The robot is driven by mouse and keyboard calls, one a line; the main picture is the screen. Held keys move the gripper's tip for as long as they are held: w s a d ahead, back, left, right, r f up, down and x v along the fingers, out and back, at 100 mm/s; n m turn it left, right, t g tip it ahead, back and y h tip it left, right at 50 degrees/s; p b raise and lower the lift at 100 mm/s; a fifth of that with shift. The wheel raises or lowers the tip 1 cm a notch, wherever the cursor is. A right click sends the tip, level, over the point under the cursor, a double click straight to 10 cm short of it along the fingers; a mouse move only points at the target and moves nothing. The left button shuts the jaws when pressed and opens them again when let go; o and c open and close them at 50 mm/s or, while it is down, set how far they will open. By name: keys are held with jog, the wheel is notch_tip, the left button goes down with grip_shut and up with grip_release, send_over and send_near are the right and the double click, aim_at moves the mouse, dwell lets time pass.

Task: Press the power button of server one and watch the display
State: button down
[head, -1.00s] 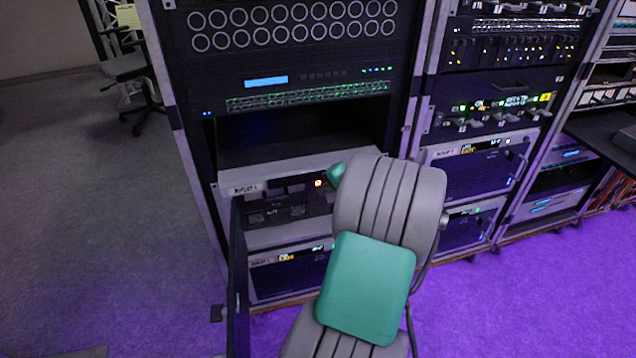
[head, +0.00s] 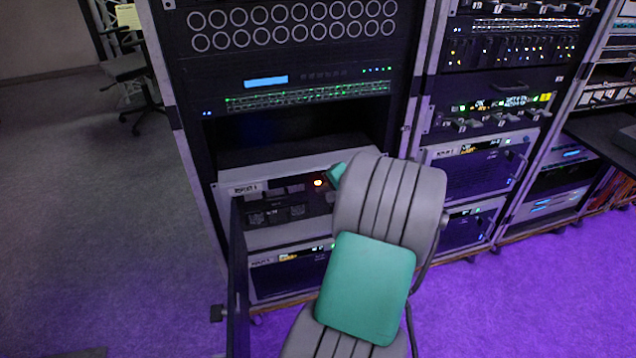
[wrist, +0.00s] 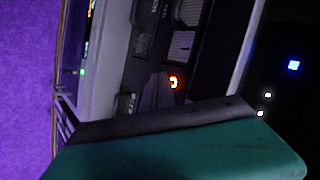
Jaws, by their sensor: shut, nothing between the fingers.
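Server one (head: 245,188) is the light-grey unit at mid-height in the left rack, with a label at its upper left that I cannot read surely. Its front door hangs open. A lit orange power button (head: 318,183) shows on its front, and also in the wrist view (wrist: 174,82) as a glowing ring. My gripper (head: 336,173) is just right of the button in the head view; only a green part shows past my grey arm. The fingertips are hidden in the head view. In the wrist view a green and black part of my gripper fills the bottom, with the button just above it.
The open door (head: 238,275) stands out toward me at the left. A similar server (head: 285,272) sits below. A blue display (head: 266,81) is lit higher in the rack. More racks stand at right. Purple-lit floor (head: 520,300) is clear.

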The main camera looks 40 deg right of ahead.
jog(key=shift+w+d, duration=0.2)
jog(key=shift+w, duration=0.2)
jog(key=shift+w+d+r+p, duration=0.2)
jog(key=shift+w+r+p, duration=0.05)
jog(key=shift+p, duration=0.05)
dwell(0.4)
jog(key=shift+w+d+r, duration=0.15)
jog(key=shift+w+r, duration=0.05)
jog(key=shift+r, duration=0.1)
jog(key=shift+w+r, duration=0.1)
jog(key=shift+r, duration=0.05)
dwell(0.6)
jog(key=shift+s+a+p, duration=0.2)
jog(key=shift+p, duration=0.4)
jog(key=s+a, duration=0.1)
jog(key=s+p, duration=0.1)
jog(key=s, duration=0.1)
jog(key=s+a+f, duration=0.1)
jog(key=s, duration=0.1)
jog(key=shift+a+p, duration=0.3)
